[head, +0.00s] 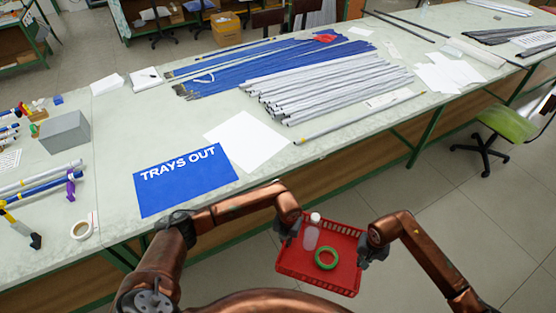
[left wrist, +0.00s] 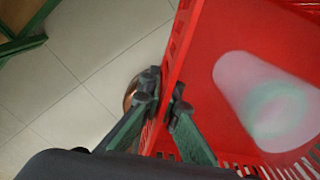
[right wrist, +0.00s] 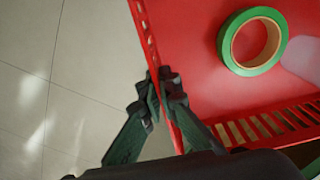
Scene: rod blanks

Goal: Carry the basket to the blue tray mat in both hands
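The red basket (head: 318,277) is held in the air in front of the table, over the floor, between my two arms. It holds a clear bottle with a white cap (head: 311,234) and a green tape roll (head: 326,259). My left gripper (left wrist: 164,95) is shut on the basket's left wall. My right gripper (right wrist: 162,88) is shut on the basket's right wall. The blue tray mat (head: 185,181), printed TRAYS OUT, lies flat and empty near the table's front edge, left of the basket.
The long table (head: 110,160) carries white paper (head: 246,140) beside the mat, bundles of grey rods (head: 330,90) and blue rods further back. A grey box (head: 65,132) and a tape roll (head: 82,230) stand left of the mat. A green chair (head: 508,122) is at right.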

